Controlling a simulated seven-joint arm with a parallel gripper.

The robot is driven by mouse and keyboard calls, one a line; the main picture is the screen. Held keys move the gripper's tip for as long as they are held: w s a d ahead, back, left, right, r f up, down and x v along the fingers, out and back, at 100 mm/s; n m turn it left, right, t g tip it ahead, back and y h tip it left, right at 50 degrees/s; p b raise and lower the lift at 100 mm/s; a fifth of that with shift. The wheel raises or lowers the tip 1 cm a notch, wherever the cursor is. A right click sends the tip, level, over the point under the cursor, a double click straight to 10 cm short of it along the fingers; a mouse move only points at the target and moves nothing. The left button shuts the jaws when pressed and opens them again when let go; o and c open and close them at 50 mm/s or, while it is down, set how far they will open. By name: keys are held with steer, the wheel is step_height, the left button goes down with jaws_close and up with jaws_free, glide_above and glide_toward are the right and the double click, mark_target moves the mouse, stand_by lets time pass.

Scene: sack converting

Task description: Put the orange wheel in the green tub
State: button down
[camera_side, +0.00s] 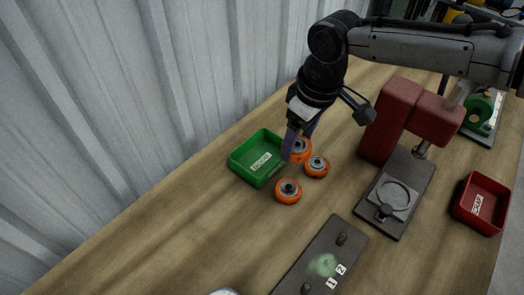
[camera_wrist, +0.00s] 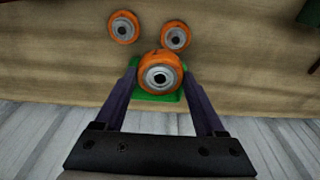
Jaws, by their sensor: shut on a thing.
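An orange wheel (camera_wrist: 160,74) with a grey hub and dark centre is between the fingers of my gripper (camera_wrist: 160,80) in the wrist view. In the side view my gripper (camera_side: 297,148) is shut on this wheel (camera_side: 301,152), partly behind a finger, at the right of the green tub (camera_side: 239,168). Its height above the table is hard to tell. A part of the green tub (camera_wrist: 159,97) shows behind the held wheel in the wrist view. No wheel shows inside the tub.
Two more orange wheels (camera_side: 317,167) (camera_side: 288,191) rest on the wooden table nearby. A red press (camera_side: 400,115) stands to the right, with a red tray (camera_side: 482,204) beyond. A dark plate with pegs (camera_side: 318,262) lies in front. A corrugated wall runs behind the tub.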

steer(key=w+a+f, duration=0.2)
steer(key=w+a, duration=0.1)
glide_above(260, 161)
steer(key=f, duration=0.5)
steer(key=shift+s+d, duration=0.3)
steer(key=shift+d, duration=0.05)
steer(key=shift+w+a+f, duration=0.15)
steer(key=shift+w+f, duration=0.05)
steer(key=shift+f, duration=1.7)
steer(key=shift+f, duration=0.15)
jaws_free()
step_height(260, 161, up, 12)
steer(key=s+d, duration=0.1)
steer(key=shift+s+d, duration=0.15)
steer(key=shift+s, duration=0.05)
